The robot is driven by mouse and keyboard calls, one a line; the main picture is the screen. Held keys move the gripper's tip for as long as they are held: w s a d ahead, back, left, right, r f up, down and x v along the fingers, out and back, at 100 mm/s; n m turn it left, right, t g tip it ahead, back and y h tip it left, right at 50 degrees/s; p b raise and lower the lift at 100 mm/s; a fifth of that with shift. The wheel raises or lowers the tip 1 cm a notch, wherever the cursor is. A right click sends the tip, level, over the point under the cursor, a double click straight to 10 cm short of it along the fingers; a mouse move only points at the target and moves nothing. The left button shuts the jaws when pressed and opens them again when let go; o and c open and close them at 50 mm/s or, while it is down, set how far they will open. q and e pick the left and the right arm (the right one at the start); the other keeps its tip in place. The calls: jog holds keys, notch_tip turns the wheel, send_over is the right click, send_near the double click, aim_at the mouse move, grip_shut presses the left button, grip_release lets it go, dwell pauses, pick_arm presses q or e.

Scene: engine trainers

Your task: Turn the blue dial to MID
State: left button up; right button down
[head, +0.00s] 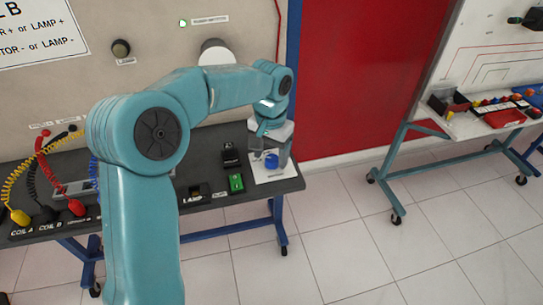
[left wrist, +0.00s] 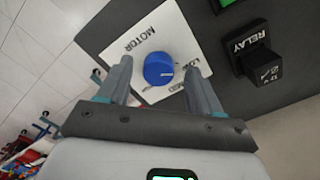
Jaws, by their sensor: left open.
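The blue dial (left wrist: 158,69) sits on a white plate (left wrist: 143,46) lettered MOTOR, LOW and MID. A small pale mark shows on the dial's right side, facing the LOW side; its exact setting is hard to read. In the head view the dial (head: 271,161) is at the right end of the dark bench. My left gripper (head: 271,146) points down over it. In the left wrist view my left gripper (left wrist: 159,66) is open, one finger to each side of the dial. I cannot tell how far the fingertips are above the plate. My right gripper is not in view.
A black RELAY block (left wrist: 253,60) stands beside the plate. A green switch (head: 236,183) and a LAMP block (head: 194,194) are left of the dial on the bench. Coiled cables (head: 42,170) lie at the far left. A second bench (head: 440,150) is away to the right.

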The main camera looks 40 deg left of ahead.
pick_arm(q)
jog(key=shift+w+f, duration=0.2)
jog(key=shift+f, duration=0.35)
jog(key=shift+s+r, duration=0.1)
jog(key=shift+c, duration=0.9)
jog(key=shift+d, duration=0.1)
jog(key=c, duration=0.9)
jog(key=shift+m, duration=0.3)
jog(key=shift+r+m+p, duration=0.1)
jog(key=shift+m+p, duration=0.55)
jog(key=shift+m, duration=0.25)
jog(key=m+p, duration=0.1)
jog(key=m, duration=0.2)
jog(key=shift+m+p, duration=0.3)
jog(key=m+p, duration=0.2)
jog(key=m, duration=0.3)
jog(key=shift+m, duration=0.6)
